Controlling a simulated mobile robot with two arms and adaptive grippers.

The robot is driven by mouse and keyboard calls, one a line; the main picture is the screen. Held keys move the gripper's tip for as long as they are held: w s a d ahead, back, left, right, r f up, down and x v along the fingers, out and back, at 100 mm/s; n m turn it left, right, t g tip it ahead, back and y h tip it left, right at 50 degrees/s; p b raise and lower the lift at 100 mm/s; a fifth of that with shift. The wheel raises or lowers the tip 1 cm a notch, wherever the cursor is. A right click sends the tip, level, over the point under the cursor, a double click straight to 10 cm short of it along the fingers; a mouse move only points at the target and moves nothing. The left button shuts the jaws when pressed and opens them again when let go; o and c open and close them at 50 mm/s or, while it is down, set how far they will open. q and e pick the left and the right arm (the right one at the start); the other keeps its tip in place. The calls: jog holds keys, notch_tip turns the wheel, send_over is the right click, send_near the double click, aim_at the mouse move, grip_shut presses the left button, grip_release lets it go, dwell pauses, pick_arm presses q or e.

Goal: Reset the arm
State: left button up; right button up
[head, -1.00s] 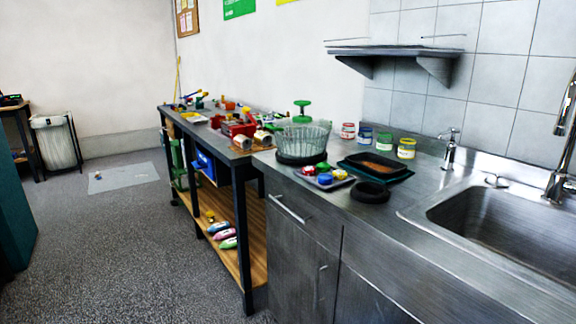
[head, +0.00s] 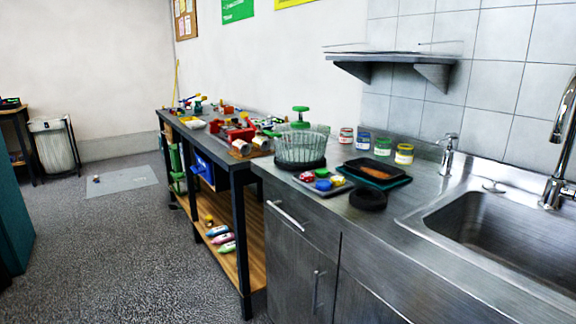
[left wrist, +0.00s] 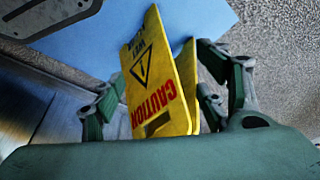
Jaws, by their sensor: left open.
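My left gripper (left wrist: 163,85) shows in the left wrist view, its two dark green and grey fingers spread apart. A yellow caution sign (left wrist: 158,90) with black and red print appears between the fingers. I cannot tell how far below them it stands. Neither gripper is in the head view, and the right gripper is in no view.
A steel counter (head: 405,200) with a sink (head: 490,225) fills the right side. A workbench (head: 240,175) crowded with tools and parts stands beside it. The grey floor (head: 110,250) on the left is open. A bin (head: 54,145) and a light mat (head: 122,180) lie beyond.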

pick_arm(q)
jog(key=s+a+f+g+p, duration=0.1)
jog(key=s+f+g+p, duration=0.1)
jog(key=s+f+p, duration=0.95)
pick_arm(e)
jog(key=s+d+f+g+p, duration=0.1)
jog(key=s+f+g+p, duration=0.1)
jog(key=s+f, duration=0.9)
pick_arm(q)
jog(key=s+a+f+p, duration=0.1)
jog(key=s+a+p, duration=0.1)
jog(key=s+p, duration=0.3)
jog(key=s, duration=0.3)
jog(key=shift+s+f, duration=0.3)
jog(key=shift+s, duration=0.05)
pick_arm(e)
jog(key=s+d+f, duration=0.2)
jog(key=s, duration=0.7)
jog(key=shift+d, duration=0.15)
pick_arm(q)
jog(key=shift+a, duration=0.1)
